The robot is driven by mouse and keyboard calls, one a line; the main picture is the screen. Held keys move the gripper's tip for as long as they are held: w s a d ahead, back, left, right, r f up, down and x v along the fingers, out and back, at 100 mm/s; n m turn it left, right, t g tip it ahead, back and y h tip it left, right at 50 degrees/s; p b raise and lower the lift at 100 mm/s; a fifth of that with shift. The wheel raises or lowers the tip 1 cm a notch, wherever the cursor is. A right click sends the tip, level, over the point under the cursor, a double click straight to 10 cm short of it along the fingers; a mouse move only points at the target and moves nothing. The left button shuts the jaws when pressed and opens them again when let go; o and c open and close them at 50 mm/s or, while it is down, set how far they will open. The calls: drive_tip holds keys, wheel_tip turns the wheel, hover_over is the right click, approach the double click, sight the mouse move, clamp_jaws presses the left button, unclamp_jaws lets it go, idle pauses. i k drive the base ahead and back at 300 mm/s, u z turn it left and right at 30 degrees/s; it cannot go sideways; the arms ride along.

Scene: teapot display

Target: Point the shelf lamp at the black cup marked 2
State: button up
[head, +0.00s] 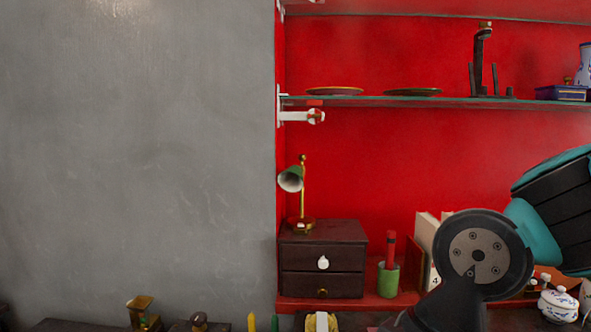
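The shelf lamp (291,179) has a green shade, a brass stem and a round base. It stands on top of a small dark wooden two-drawer chest (345,237) at the left end of the red shelf. The pale inside of its shade shows, so the opening faces left and partly toward me. I cannot make out a black cup marked 2 in this view. My arm crosses the lower right, well to the right of the lamp, and hides part of the shelf. My gripper is not in view.
A green holder with a red item (388,279) stands right of the chest, then books (426,238). A white lidded pot (558,304) is at lower right. A glass shelf (350,101) above carries two plates and a dark stand. Small items line the bottom edge. A grey wall fills the left.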

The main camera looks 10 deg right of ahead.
sight(291, 180)
drive_tip(key=z, duration=0.55)
drive_tip(key=i, duration=0.1)
drive_tip(key=u, duration=0.25)
drive_tip(key=k, duration=0.35)
drive_tip(key=u, duration=1.05)
drive_tip(key=k, duration=1)
drive_tip(key=u, duration=0.8)
drive_tip(key=i, duration=1.45)
drive_tip(key=z, duration=1.35)
drive_tip(key=i, duration=0.6)
drive_tip(key=z, duration=0.7)
